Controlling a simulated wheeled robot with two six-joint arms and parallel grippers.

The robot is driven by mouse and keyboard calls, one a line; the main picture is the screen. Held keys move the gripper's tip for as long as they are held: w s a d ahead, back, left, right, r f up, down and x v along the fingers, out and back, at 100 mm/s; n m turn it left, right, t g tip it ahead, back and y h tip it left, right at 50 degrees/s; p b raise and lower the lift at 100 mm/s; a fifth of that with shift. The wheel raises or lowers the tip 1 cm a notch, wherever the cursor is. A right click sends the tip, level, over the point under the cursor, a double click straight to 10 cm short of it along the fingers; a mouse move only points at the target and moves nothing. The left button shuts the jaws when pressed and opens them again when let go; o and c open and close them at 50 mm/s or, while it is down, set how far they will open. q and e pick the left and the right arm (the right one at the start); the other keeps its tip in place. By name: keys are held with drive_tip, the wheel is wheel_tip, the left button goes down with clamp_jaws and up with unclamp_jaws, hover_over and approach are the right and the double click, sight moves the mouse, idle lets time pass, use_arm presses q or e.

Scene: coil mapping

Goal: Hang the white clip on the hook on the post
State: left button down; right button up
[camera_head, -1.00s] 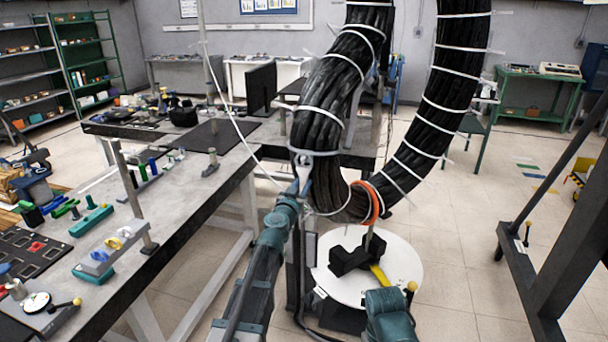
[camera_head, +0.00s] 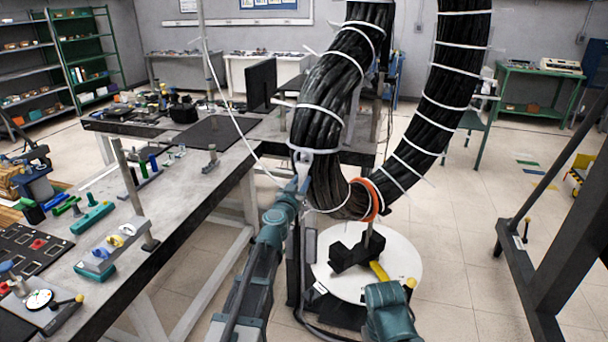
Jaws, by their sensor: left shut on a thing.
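My left gripper (camera_head: 302,178) reaches up from below to the left side of the thick black cable coil (camera_head: 325,110). It is shut on a small white clip (camera_head: 303,159) that shows just above the fingertips, close against the coil. A thin white cable runs from the upper left down towards the gripper. I cannot make out the hook on the post; the coil may hide it.
An orange ring (camera_head: 374,199) wraps the coil's lower bend. A workbench (camera_head: 190,190) with tools and fixtures is on the left. A dark frame (camera_head: 550,260) stands on the right.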

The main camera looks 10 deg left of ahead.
use_arm(q)
drive_tip(key=shift+s, duration=1.25)
drive_tip(key=shift+s, duration=0.2)
drive_tip(key=shift+s, duration=0.5)
drive_tip(key=shift+a, duration=0.15)
drive_tip(key=s+a+r+n+g+y+p, duration=0.1)
drive_tip(key=a+n+g+y, duration=0.4)
drive_tip(key=a, duration=0.9)
drive_tip(key=s+a+r+n+g+y+p, duration=0.1)
drive_tip(key=s+a+n+g+y, duration=0.2)
drive_tip(key=a, duration=1.1)
drive_tip(key=s+a+r+n+g+y+p, duration=0.1)
drive_tip(key=s+a+n+g+y, duration=0.2)
drive_tip(key=a+n+g+y, duration=0.6)
drive_tip(key=shift+a+r+n+y, duration=0.15)
drive_tip(key=shift+a+n+y, duration=0.5)
drive_tip(key=shift+a, duration=2.1)
